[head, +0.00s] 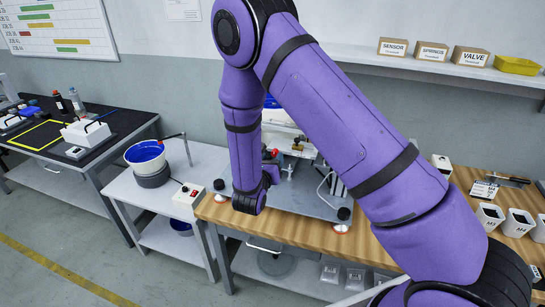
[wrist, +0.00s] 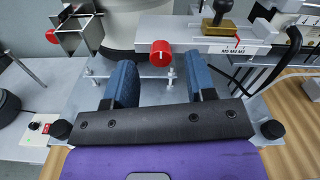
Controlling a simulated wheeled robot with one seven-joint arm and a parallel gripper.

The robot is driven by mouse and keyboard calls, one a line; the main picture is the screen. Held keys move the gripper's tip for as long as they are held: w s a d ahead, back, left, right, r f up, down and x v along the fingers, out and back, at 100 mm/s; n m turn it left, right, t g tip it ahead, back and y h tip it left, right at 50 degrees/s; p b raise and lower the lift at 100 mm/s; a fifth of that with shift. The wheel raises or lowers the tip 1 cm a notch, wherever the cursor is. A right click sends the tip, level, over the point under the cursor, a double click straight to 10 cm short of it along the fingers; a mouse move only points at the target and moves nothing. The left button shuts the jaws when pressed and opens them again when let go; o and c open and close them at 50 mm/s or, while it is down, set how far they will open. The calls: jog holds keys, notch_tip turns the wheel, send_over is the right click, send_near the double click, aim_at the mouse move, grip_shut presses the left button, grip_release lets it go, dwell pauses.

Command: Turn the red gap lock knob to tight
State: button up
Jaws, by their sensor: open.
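A round red knob (wrist: 162,53) with a white, near-upright line on its face sits at the left end of a white bar in the wrist view. No tight or loose wording is readable beside it. My gripper (wrist: 159,64) is open, its two blue fingers apart on either side of the knob's line, with the knob showing between and just beyond the tips. I see no contact. A second red knob (wrist: 52,36) sits on a metal bracket at the upper left. In the head view my arm hides my gripper, and a small red part (head: 274,153) shows beside the arm.
The white bar carries a scale plate (wrist: 232,47) marked M5 to M2 with a red pointer, under a brass part (wrist: 218,27). Black cables (wrist: 290,50) run at the right. A red-switch box (wrist: 40,128) stands left.

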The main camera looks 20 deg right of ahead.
jog(key=shift+x, duration=0.9)
jog(key=c, duration=0.9)
jog(key=shift+c, duration=0.2)
